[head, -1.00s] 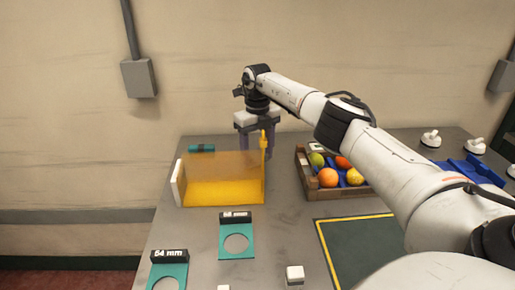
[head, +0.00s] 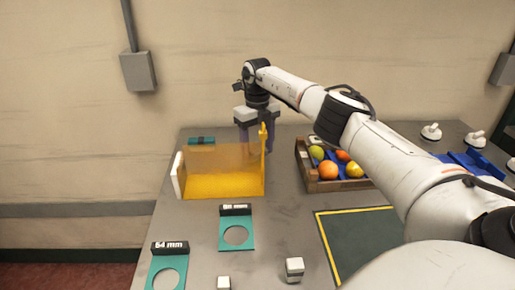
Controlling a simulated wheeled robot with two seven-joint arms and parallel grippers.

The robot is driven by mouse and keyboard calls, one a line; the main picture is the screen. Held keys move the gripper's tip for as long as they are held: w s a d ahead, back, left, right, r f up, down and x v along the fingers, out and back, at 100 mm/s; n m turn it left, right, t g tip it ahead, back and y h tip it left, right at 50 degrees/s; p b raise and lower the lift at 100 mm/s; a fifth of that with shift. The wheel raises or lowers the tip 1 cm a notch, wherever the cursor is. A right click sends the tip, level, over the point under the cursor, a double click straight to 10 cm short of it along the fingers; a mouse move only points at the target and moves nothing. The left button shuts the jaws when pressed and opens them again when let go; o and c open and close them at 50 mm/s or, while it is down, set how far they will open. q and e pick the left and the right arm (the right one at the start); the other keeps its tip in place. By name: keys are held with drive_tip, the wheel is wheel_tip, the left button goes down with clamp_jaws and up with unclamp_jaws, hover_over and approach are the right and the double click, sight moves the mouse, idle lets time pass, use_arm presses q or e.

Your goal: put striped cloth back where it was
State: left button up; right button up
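I do not see a striped cloth in the head view. My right gripper (head: 257,148) hangs pointing down at the back of the table, just behind the yellow see-through bin (head: 215,185). Its two fingers look spread apart, with nothing visible between them. The bin's back wall and a yellow post hide part of the fingertips. My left gripper is not in view.
A wooden crate (head: 340,187) of fruit stands right of the bin, partly behind my arm. Teal ring gauges (head: 237,236) and small white blocks (head: 295,268) lie in front. A dark mat (head: 365,240) with a yellow border is at front right.

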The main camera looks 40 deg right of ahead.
drive_tip(key=shift+f, duration=0.6)
idle(0.3)
drive_tip(key=o, duration=1.5)
drive_tip(key=shift+o, duration=0.2)
drive_tip(key=shift+r, duration=4.05)
